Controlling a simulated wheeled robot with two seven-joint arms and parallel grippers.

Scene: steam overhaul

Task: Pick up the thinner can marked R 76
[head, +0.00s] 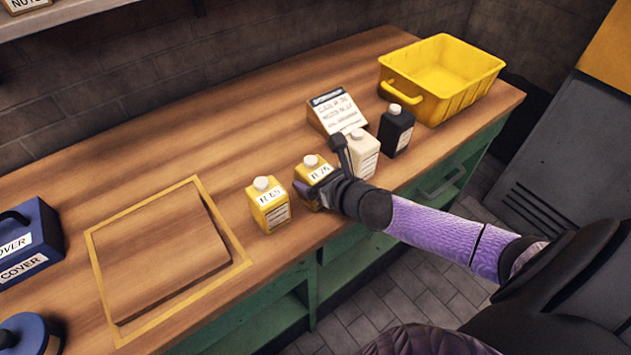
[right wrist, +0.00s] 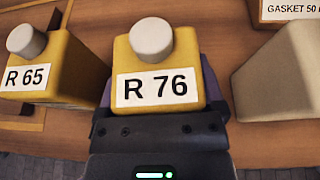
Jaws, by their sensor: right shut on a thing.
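The yellow can marked R 76 (head: 310,177) stands on the wooden bench with a pale round cap on top. In the right wrist view the R 76 can (right wrist: 152,55) is large and central, its label facing the camera. My right gripper (head: 326,187) is shut on this can, low on its body; the gripper partly hides the can in the head view. A similar yellow can marked R 65 (head: 268,203) stands just to its left, apart from it, and also shows in the right wrist view (right wrist: 48,65). My left gripper is not in view.
A white can (head: 362,155) and a black can (head: 396,130) stand to the right. The bench's back middle is clear.

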